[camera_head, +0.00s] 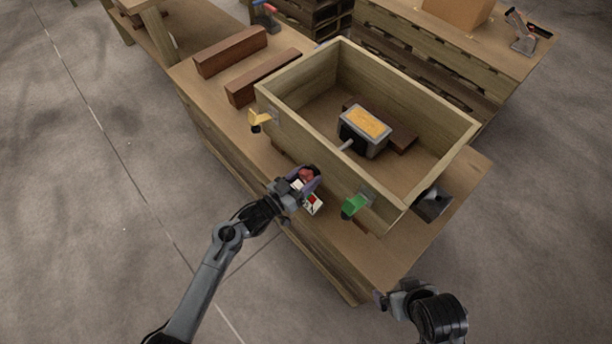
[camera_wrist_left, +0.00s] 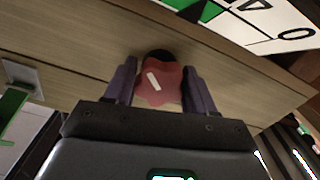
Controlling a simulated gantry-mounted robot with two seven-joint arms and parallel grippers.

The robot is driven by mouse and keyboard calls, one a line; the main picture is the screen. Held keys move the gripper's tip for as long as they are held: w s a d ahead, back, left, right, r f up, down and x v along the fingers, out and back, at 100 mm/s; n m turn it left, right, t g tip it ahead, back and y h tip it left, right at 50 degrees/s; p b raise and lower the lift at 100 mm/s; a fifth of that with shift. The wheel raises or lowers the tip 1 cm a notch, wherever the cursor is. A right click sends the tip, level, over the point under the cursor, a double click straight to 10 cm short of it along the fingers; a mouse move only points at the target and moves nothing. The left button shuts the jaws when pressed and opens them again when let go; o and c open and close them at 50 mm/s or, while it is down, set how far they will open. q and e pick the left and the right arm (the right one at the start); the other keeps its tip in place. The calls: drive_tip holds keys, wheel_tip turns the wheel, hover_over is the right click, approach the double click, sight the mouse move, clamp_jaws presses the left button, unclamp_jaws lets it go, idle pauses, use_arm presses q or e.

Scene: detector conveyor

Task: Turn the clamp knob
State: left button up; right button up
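The clamp knob (camera_head: 309,175) is red and lobed, on the front wall of the wooden box. In the left wrist view the knob (camera_wrist_left: 160,83) shows a slanted white mark on its face. My left gripper (camera_head: 306,180) is at the knob. Its fingers (camera_wrist_left: 160,85) lie on both sides of the knob, close against its lobes with no clear gap. A white marked plate (camera_head: 313,204) is beside the knob; its printed face (camera_wrist_left: 255,22) shows at the upper right of the wrist view. My right gripper (camera_head: 385,299) is low at the right, away from the box, its fingers unclear.
The open wooden box (camera_head: 300,137) stands on a workbench (camera_head: 240,135). It holds a grey block with a yellow top (camera_head: 366,122). A yellow part (camera_head: 259,119) and a green part (camera_head: 354,206) stick out of the front wall. Brown beams (camera_head: 230,52) lie at the back left.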

use_arm(q)
drive_tip(key=o, duration=0.3)
drive_tip(key=shift+f, duration=0.15)
drive_tip(key=shift+s+a+p, duration=0.3)
drive_tip(key=shift+s+a, duration=0.05)
drive_tip(key=shift+p+v, duration=1.7)
drive_tip(key=shift+v, duration=3.3)
